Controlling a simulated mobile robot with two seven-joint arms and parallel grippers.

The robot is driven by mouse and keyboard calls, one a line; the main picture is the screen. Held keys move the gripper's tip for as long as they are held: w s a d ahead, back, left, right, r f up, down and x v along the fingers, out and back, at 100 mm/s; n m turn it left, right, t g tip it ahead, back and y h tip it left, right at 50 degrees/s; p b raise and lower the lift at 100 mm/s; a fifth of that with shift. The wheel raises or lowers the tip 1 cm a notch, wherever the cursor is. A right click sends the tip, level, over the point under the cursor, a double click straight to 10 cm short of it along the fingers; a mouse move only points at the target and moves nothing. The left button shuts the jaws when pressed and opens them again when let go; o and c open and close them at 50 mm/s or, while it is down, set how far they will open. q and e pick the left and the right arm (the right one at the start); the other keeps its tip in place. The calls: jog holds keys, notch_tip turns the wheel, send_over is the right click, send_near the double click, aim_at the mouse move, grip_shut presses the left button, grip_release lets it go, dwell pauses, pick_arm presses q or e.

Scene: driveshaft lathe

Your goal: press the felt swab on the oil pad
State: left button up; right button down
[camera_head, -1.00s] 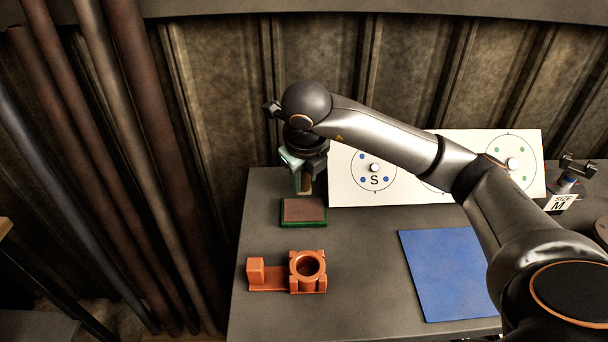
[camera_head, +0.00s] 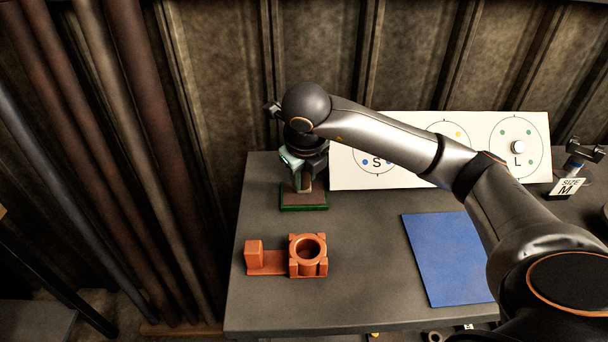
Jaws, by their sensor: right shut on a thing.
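The oil pad (camera_head: 290,198) is a brown square in a green tray near the back left of the grey table. My right gripper (camera_head: 306,172) is above it, pointing down, shut on the felt swab (camera_head: 307,184). Only a short tan piece of the swab shows below the fingers. Its lower end overlaps the pad's surface in the picture and looks to be at or very close to it. I cannot tell for sure whether they touch. My left gripper is not in view.
An orange holder with a ring (camera_head: 308,264) stands in front of the pad. A blue mat (camera_head: 447,255) lies to the right. A white board with circles (camera_head: 350,160) stands behind my right arm. A "SIZE M" sign (camera_head: 567,187) and a dark two-pronged stand (camera_head: 584,152) are at far right.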

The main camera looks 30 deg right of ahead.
jog(key=shift+f+b, duration=0.7)
jog(key=shift+b, duration=0.1)
dwell(1.9)
jog(key=shift+r, duration=0.15)
jog(key=shift+r+p, duration=2.3)
jog(key=shift+r, duration=1.15)
